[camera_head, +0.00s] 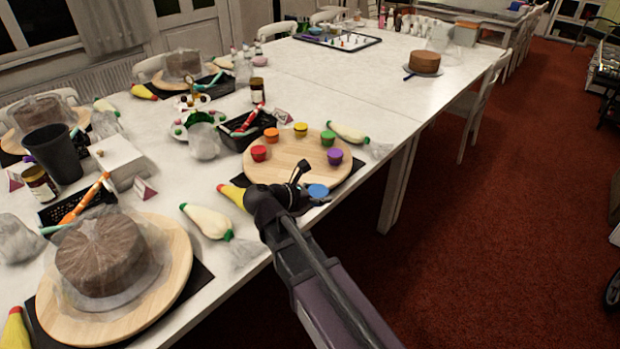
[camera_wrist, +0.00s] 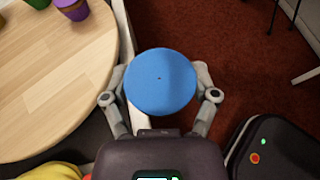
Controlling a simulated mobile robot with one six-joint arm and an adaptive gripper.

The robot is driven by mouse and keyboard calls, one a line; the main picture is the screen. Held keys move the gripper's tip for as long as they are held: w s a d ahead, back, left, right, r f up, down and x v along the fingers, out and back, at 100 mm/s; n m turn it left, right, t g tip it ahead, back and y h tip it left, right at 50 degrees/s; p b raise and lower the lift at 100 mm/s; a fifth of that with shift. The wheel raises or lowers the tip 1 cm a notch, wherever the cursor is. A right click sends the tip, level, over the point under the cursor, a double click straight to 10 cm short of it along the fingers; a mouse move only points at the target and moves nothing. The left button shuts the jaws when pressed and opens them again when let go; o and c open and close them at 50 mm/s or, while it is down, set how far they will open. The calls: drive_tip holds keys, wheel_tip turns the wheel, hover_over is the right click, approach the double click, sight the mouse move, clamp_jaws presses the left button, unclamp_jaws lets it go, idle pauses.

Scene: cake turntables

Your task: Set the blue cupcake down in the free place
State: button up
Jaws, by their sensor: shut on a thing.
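The blue cupcake (camera_head: 319,190) is held in my gripper (camera_head: 308,190), at the near edge of a round wooden turntable (camera_head: 283,166). In the wrist view the blue cupcake (camera_wrist: 160,82) sits between both fingers of my gripper (camera_wrist: 161,92), to the right of the turntable (camera_wrist: 50,85) and over the table's edge and floor. On the turntable stand a red cupcake (camera_head: 259,153), an orange one (camera_head: 271,135), a yellow one (camera_head: 301,130), a green one (camera_head: 328,138) and a purple one (camera_head: 335,156), in an arc. The near part of the board shows bare wood, partly hidden by my arm.
Piping bags (camera_head: 208,221) lie left of my gripper, and another (camera_head: 347,132) lies behind the turntable. A black basket (camera_head: 250,131) stands at its back left. A wrapped brown cake (camera_head: 103,255) stands at the front left. Red carpet lies right of the table.

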drive_tip(key=shift+a+r, duration=0.1)
drive_tip(key=shift+a, duration=0.3)
drive_tip(key=b, duration=0.2)
hover_over(312, 178)
drive_tip(key=shift+w+f, duration=0.1)
drive_tip(key=shift+f, duration=0.7)
drive_tip(key=shift+f+b, duration=1.55)
drive_tip(key=shift+f, duration=0.2)
